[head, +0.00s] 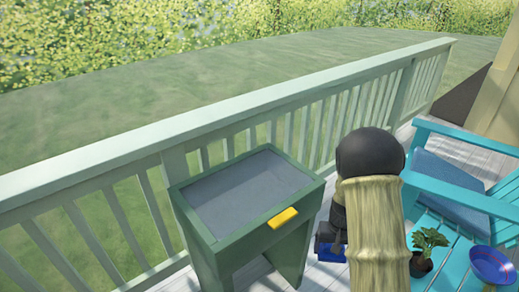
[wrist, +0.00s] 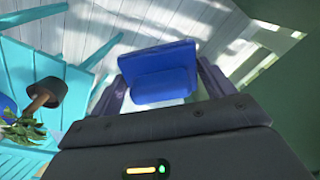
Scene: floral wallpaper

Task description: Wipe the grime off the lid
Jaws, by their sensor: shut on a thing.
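A green stand (head: 197,222) with a recessed grey top panel (head: 247,190) is left of my arm in the head view. I cannot tell whether this panel is the lid, and I can make out no distinct grime. A yellow bar (head: 283,217) sits at the top's front edge; it may be a handle. My gripper (wrist: 160,78) is shut on a blue block-like thing (wrist: 158,57), possibly a sponge, which is between the fingers. In the head view the blue thing (head: 331,253) shows low, right of the stand, partly hidden by my arm.
A turquoise chair (head: 462,147) with a blue cushion (head: 450,188) stands at the right. A potted plant (head: 421,263) and a blue bowl (head: 491,265) are at the lower right. A pale green railing (head: 225,112) runs behind the stand. White deck boards show between.

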